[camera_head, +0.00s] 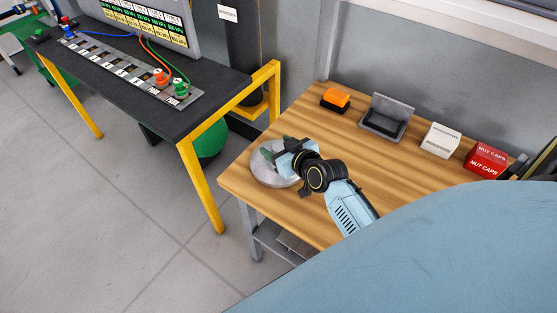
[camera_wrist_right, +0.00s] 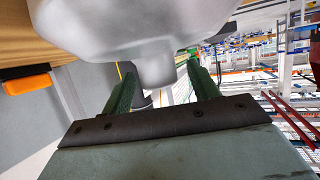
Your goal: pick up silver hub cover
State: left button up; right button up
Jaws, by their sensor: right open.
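The silver hub cover (camera_head: 268,178) is a round, shiny disc at the left end of the wooden table. My right gripper (camera_head: 271,152) is over it and hides part of it in the head view. In the right wrist view the hub cover (camera_wrist_right: 130,25) fills the top of the picture, with a short stub in its middle. The open green fingers of my right gripper (camera_wrist_right: 160,85) stand on either side of this stub. Gaps seem to show between stub and fingers, so I see no grip. My left gripper is not in view.
On the wooden table (camera_head: 365,165) stand an orange block (camera_head: 336,97), a grey holder (camera_head: 386,117), a white box (camera_head: 440,140) and a red nut caps box (camera_head: 485,158). A black table (camera_head: 105,92) with yellow legs stands at the left. The table's middle is mostly clear.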

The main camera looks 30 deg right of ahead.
jog(key=shift+c, duration=0.4)
grip_shut()
jog(key=shift+w+r, duration=0.1)
jog(key=shift+r, duration=0.1)
